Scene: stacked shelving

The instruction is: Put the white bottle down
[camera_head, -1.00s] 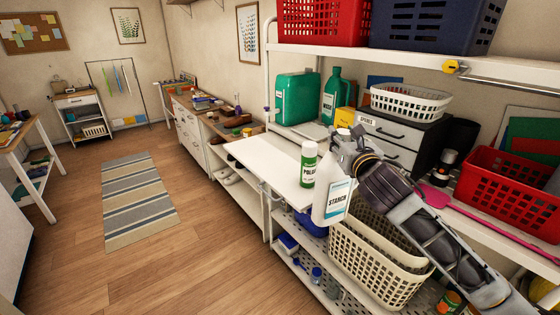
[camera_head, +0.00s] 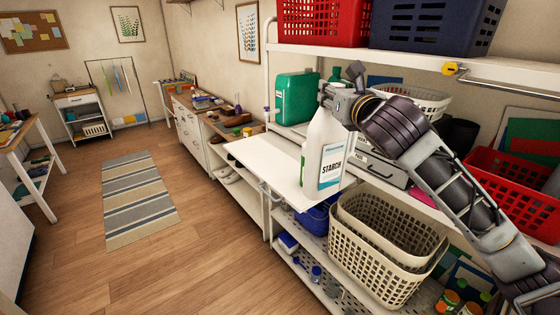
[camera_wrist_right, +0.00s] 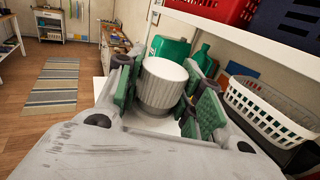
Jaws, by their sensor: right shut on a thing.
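The white bottle (camera_head: 322,155), with a blue and white STARCH label, hangs roughly upright from my right gripper (camera_head: 340,102). That gripper is shut on its top. In the right wrist view the white ribbed cap (camera_wrist_right: 163,82) sits between the green-padded fingers of the right gripper (camera_wrist_right: 165,92). The bottle's base overlaps the right front part of the white pull-out board (camera_head: 262,160); I cannot tell whether it touches. The green and white POLISH can is almost wholly hidden behind the bottle. My left gripper is not in view.
A green canister (camera_head: 295,97) stands behind the board. A white basket (camera_head: 420,103) sits on a drawer unit to the right, partly behind my arm. Beige baskets (camera_head: 385,245) stand on the lower shelf. The left part of the board is clear.

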